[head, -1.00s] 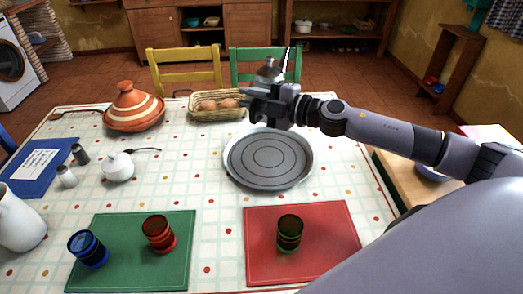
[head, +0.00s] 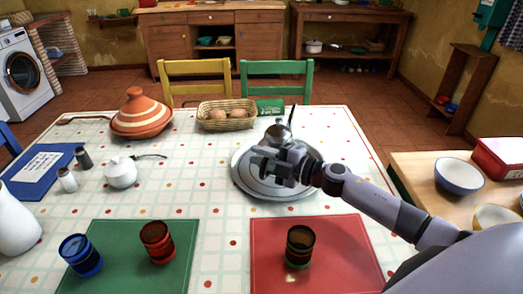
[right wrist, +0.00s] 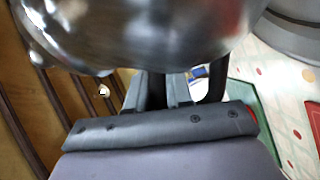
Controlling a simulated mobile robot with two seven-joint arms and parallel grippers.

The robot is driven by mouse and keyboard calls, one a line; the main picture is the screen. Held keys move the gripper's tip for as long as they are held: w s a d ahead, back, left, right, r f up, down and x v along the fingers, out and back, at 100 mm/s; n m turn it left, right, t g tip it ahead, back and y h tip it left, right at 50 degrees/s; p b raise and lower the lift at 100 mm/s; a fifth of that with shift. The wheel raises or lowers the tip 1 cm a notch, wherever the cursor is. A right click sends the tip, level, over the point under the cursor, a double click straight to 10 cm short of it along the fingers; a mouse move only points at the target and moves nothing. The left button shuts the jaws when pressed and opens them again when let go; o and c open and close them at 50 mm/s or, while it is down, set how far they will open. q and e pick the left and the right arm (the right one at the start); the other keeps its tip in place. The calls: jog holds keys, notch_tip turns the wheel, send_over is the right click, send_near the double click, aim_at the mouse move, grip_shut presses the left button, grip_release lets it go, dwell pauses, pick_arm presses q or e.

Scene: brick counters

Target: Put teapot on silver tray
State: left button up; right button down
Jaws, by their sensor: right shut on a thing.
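The shiny silver teapot (head: 279,132) is in my right gripper (head: 268,160), which is shut on it. In the head view the teapot shows at the back part of the round silver tray (head: 243,183), partly hidden by the gripper. I cannot tell whether it touches the tray or hangs just above it. In the right wrist view the teapot (right wrist: 140,35) fills the top of the picture, and the tray's edge (right wrist: 300,22) shows at the upper right. My left gripper is not in view.
A bread basket (head: 226,116) and an orange tagine (head: 141,115) stand behind the tray. A red placemat (head: 345,260) with a dark glass (head: 300,246) lies in front. A green placemat (head: 190,240) holds blue and red glasses. A white sugar pot (head: 121,172) stands left.

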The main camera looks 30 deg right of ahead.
aim_at(268, 172)
jog(key=shift+f+b, duration=0.7)
jog(key=shift+f, duration=1.15)
jog(key=shift+f, duration=0.2)
jog(key=c, duration=1)
grip_release()
jog(key=shift+f, duration=0.2)
jog(key=shift+r, duration=0.15)
jog(key=v, duration=1.1)
jog(key=shift+a, duration=0.1)
jog(key=shift+s+d+b, duration=0.3)
jog(key=shift+s+d, duration=0.05)
jog(key=shift+s, duration=0.15)
